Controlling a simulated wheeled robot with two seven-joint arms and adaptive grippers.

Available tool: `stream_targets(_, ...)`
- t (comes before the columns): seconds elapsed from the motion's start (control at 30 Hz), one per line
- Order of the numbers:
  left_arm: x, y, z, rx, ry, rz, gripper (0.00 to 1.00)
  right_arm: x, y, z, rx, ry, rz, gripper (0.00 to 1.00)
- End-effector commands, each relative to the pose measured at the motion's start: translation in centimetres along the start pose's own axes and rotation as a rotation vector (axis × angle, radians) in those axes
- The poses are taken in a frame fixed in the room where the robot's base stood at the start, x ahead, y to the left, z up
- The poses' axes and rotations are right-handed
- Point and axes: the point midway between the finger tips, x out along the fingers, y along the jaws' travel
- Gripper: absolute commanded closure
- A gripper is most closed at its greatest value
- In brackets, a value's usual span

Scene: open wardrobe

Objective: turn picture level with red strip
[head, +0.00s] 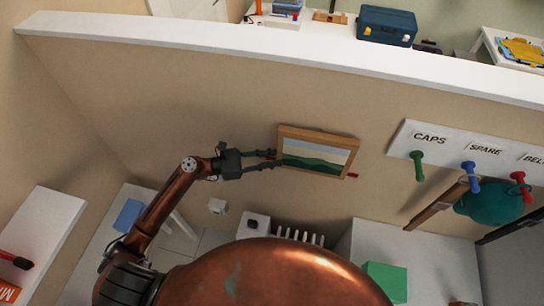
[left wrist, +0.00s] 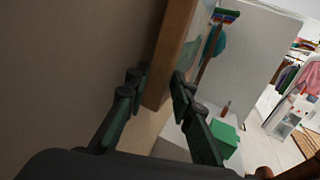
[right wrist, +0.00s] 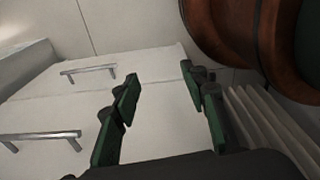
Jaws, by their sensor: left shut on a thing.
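The picture (head: 314,152) hangs on the beige wall, a landscape with green hills in a wooden frame. A red strip (head: 353,175) shows as a short end past the frame's lower right; the picture hides its middle. The frame's lower edge looks close to parallel with the strip's line, but I cannot tell exactly. My left gripper (head: 268,160) is shut on the frame's left side. In the left wrist view, its fingers stand on either side of the wooden frame (left wrist: 172,55). My right gripper (right wrist: 160,85) is open and empty, seen only in the right wrist view.
A white rack with pegs (head: 470,150) is on the wall to the right; a teal cap (head: 488,207) hangs there. A white ledge (head: 200,44) runs above the picture. A green box (head: 385,281) stands below right. Drawers with metal handles (right wrist: 88,70) face my right gripper.

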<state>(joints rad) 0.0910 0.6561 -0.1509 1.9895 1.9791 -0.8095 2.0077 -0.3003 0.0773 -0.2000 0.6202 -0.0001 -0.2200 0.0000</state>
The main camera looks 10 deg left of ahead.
Motion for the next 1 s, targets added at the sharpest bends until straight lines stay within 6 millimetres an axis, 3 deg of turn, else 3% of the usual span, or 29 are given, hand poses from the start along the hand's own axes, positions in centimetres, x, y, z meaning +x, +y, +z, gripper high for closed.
stream_targets(0.23, 0.1, -0.2, -0.2, -0.006, -0.002, -0.003, 1.00, -0.1, -0.1, -0.1, 0.000, 0.000, -0.001, 0.60)
stream_targets(0.27, 0.1, -0.2, -0.2, -0.006, -0.002, -0.003, 0.76, -0.1, -0.1, -0.1, 0.000, 0.000, -0.001, 0.60)
stream_targets(0.33, 0.1, -0.1, -0.2, -0.005, -0.002, -0.003, 0.71, -0.1, -0.1, -0.1, 0.000, 0.001, -0.001, 0.60)
stream_targets(0.67, -0.3, -0.1, -0.1, -0.004, -0.002, -0.001, 0.71, -0.2, 0.7, 0.0, -0.003, -0.001, 0.006, 0.60)
stream_targets(0.77, -1.4, 0.0, -0.2, -0.005, -0.001, 0.002, 0.71, -0.2, 0.5, 0.0, -0.002, 0.000, 0.005, 0.60)
stream_targets(1.0, -6.2, 0.0, -0.2, -0.006, 0.000, 0.002, 0.71, -0.2, 0.3, 0.0, -0.002, -0.001, 0.003, 0.60)
